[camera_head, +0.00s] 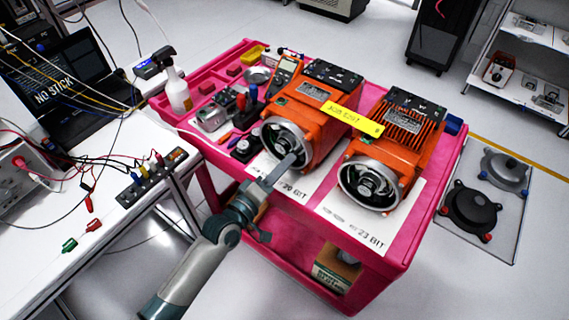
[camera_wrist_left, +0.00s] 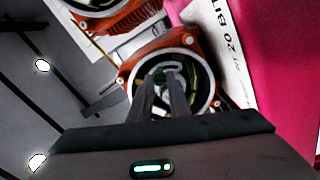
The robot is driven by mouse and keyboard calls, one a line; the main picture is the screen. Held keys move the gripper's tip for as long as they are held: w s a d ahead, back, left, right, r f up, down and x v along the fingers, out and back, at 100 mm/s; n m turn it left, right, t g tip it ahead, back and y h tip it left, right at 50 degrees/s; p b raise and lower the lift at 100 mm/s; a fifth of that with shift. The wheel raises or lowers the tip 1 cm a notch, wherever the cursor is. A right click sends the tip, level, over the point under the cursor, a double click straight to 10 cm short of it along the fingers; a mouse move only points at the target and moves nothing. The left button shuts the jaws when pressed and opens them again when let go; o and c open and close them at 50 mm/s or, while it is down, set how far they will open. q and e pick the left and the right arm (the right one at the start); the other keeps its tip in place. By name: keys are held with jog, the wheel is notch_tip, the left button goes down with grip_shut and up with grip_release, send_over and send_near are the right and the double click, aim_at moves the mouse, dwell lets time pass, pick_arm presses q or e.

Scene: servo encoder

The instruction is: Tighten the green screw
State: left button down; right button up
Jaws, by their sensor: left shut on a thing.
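Two orange servo motors stand on the pink cart (camera_head: 400,262), each with an open round front. My left gripper (camera_head: 290,160) reaches into the round opening of the left motor (camera_head: 318,112). In the left wrist view its two fingertips (camera_wrist_left: 160,75) lie inside the metal ring of this motor (camera_wrist_left: 200,45), close together on a small dark green piece (camera_wrist_left: 159,80), apparently the green screw. The fingers hide most of it, and its seating cannot be made out. The right motor (camera_head: 393,140) stands apart from the gripper. My right gripper is not in view.
A yellow label (camera_head: 342,118) bridges the motors. A workbench with a laptop (camera_head: 62,85) and cables stands at left. White printed sheets lie under the motors.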

pick_arm(q)
jog(key=m+p, duration=0.1)
jog(key=m, duration=1)
jog(key=shift+f, duration=0.2)
jog(key=shift+m, duration=0.3)
jog(key=c, duration=1.6)
grip_release()
jog(key=shift+c, duration=0.2)
jog(key=shift+r, duration=0.1)
